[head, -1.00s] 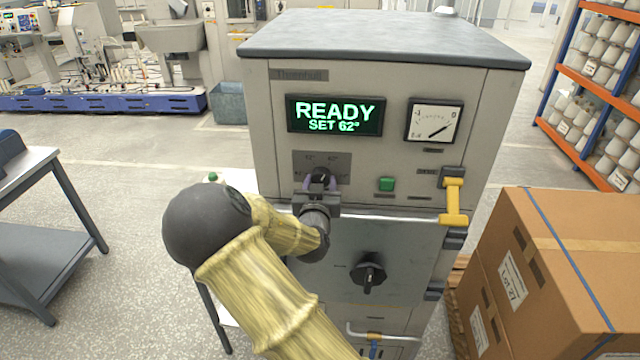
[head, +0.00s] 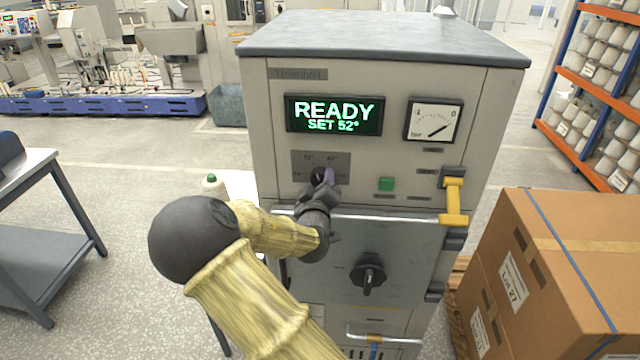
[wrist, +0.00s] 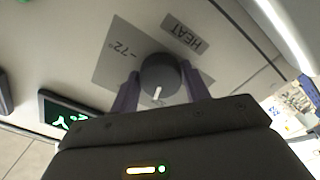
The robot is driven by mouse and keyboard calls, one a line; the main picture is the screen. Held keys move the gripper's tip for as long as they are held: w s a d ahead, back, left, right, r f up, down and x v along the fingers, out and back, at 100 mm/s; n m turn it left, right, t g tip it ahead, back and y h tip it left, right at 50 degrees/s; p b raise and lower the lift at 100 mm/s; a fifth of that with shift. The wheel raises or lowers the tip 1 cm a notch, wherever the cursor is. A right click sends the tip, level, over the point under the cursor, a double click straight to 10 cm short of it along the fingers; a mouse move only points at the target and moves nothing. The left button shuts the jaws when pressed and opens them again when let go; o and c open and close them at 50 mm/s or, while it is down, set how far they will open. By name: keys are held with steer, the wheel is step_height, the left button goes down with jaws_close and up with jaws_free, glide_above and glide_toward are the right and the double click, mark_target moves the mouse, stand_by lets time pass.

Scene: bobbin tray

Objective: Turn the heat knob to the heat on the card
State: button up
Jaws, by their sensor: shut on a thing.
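The heat knob (wrist: 160,80) is a dark round knob with a white pointer line, on a grey scale plate (head: 309,160) on the machine's front. In the wrist view a "72°" mark and a "HEAT" label show beside it. My gripper (wrist: 160,88) is shut on the knob, one finger on each side; it also shows in the head view (head: 323,177), covering most of the knob. The display (head: 334,115) above reads "READY" and "SET 52°". I cannot make out a card with a heat on it in either view.
A green button (head: 386,184) and a yellow-handled latch (head: 453,200) are right of the knob. A black door knob (head: 369,275) is below. A dial gauge (head: 434,121) is at upper right. Cardboard boxes (head: 550,265) stand at right, a grey bench (head: 40,200) at left.

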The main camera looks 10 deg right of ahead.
steer(key=shift+n, duration=1.3)
steer(key=shift+a, duration=0.1)
steer(key=o, duration=1)
steer(key=shift+b+v, duration=5.8)
steer(key=shift+v, duration=2.85)
